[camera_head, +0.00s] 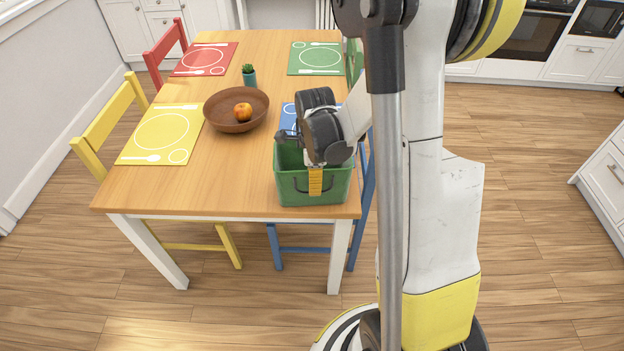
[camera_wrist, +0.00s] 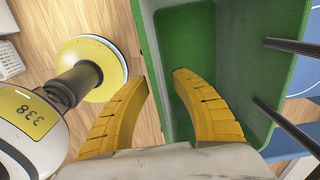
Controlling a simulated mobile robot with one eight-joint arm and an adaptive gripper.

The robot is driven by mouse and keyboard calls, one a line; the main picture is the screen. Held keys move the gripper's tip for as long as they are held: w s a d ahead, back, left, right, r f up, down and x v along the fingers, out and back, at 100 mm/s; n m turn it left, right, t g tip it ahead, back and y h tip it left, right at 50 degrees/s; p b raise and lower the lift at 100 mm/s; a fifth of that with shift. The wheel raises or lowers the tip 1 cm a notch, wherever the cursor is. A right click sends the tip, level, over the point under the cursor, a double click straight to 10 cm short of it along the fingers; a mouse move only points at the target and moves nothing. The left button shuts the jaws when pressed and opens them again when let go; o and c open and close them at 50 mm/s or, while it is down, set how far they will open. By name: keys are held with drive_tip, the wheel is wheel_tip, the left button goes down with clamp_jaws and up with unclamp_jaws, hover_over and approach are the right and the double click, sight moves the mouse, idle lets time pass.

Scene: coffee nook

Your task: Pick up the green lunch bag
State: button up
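The green lunch bag (camera_head: 290,191) stands open-topped near the front right corner of the wooden table. It has dark handles; one hangs across its front. My gripper (camera_head: 315,190) reaches down at the bag's near wall, with one yellow finger in front of it. In the wrist view, my gripper (camera_wrist: 160,79) is open. One finger is inside the bag (camera_wrist: 195,32) and the other is outside, with the wall between them. A gap shows between the fingertips. I cannot tell whether either finger touches the wall. The bag looks empty where its inside shows.
A brown bowl (camera_head: 222,116) holding an orange fruit (camera_head: 243,112) stands left of the bag. A small potted plant (camera_head: 249,75) is behind it. Yellow (camera_head: 142,145), red (camera_head: 190,66), green (camera_head: 301,68) and blue (camera_head: 288,117) placemats lie on the table (camera_head: 225,180). Chairs stand around it.

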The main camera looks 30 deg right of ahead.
drive_tip(key=shift+f, duration=0.7)
clamp_jaws()
drive_tip(key=shift+r, duration=0.15)
